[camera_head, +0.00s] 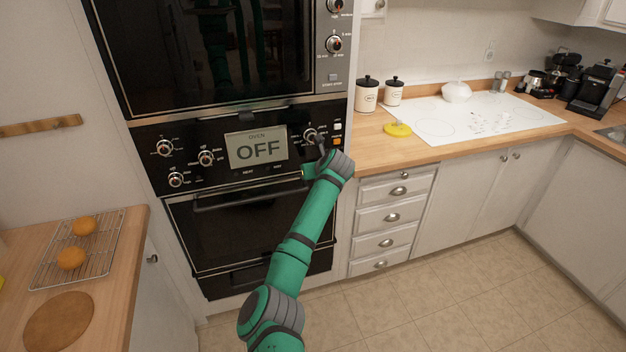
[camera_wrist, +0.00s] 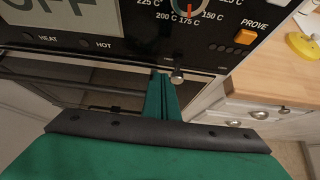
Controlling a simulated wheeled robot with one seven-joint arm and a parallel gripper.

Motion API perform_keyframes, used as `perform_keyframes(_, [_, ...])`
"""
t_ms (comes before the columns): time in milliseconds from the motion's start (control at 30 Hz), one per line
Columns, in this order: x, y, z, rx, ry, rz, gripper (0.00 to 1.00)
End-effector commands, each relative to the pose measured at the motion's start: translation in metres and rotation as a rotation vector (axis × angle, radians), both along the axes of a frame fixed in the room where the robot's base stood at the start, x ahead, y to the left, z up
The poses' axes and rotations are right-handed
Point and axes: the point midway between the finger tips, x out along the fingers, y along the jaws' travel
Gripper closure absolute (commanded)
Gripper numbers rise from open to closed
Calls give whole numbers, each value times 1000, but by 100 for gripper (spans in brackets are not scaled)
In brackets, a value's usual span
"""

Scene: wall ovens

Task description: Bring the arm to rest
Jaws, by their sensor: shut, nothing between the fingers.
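My arm (camera_head: 305,220), green with grey joints, reaches up from the bottom of the head view to the right side of the oven control panel. My gripper (camera_wrist: 162,76) is shut and empty in the wrist view, its two green fingers together at the panel's lower edge. In the head view, the wrist hides most of the gripper.
The oven display (camera_head: 257,148) reads OFF. The lower oven door (camera_head: 245,225) is closed behind my arm. A wooden counter (camera_head: 135,225) with a cooling rack (camera_head: 50,262) stands left. A drawer unit (camera_head: 390,216) stands right. The floor (camera_head: 440,305) at front right is clear.

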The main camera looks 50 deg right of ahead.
Motion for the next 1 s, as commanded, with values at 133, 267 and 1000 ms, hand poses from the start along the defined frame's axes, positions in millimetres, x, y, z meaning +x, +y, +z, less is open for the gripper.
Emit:
perform_keyframes(133, [8,-5,27,-1,-3,0,100])
perform_keyframes(267, [12,-8,43,-1,-2,-2,100])
perform_keyframes(1000, [-4,-3,-15,-164,124,40,100])
